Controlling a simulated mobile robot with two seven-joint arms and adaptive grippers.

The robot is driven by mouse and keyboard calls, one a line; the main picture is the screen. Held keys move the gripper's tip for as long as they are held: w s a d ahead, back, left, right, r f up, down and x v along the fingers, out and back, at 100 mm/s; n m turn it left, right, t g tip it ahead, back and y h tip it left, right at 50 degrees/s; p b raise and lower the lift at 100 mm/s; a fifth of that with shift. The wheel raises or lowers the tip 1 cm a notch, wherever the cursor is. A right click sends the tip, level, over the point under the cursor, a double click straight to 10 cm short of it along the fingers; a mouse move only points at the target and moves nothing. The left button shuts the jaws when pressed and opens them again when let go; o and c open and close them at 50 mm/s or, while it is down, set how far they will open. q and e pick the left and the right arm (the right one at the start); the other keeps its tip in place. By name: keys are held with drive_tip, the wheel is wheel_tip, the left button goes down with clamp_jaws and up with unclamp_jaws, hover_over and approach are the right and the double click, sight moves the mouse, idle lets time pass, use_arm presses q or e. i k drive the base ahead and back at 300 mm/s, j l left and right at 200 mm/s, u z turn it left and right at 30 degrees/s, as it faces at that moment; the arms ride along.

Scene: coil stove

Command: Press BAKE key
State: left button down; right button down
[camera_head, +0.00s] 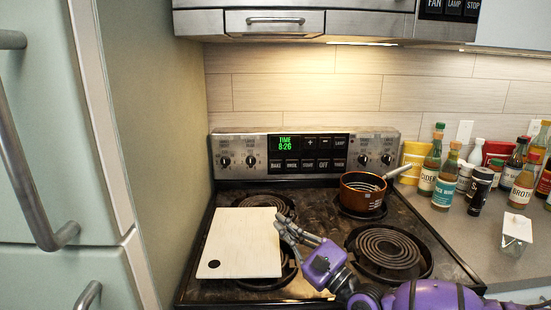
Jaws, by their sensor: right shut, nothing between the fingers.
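The stove's back control panel (308,152) stands behind the burners, with a green display reading TIME 8:26. The BAKE key (276,166) is the leftmost dark key in the panel's lower row, below the display. My right gripper (281,222) is shut and empty, on the end of a purple arm coming in from the lower right. It is over the right edge of the white cutting board, in front of and below the BAKE key, apart from it. My left gripper is not in view.
A white cutting board (241,246) covers part of the left burners. A brown saucepan (362,194) stands on the back right burner, its handle pointing right. The front right coil burner (387,251) is bare. Bottles, such as a teal-labelled one (446,186), crowd the right counter.

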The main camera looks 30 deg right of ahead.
sight(276, 164)
drive_tip(key=i+l, duration=0.6)
drive_tip(key=i, duration=0.25)
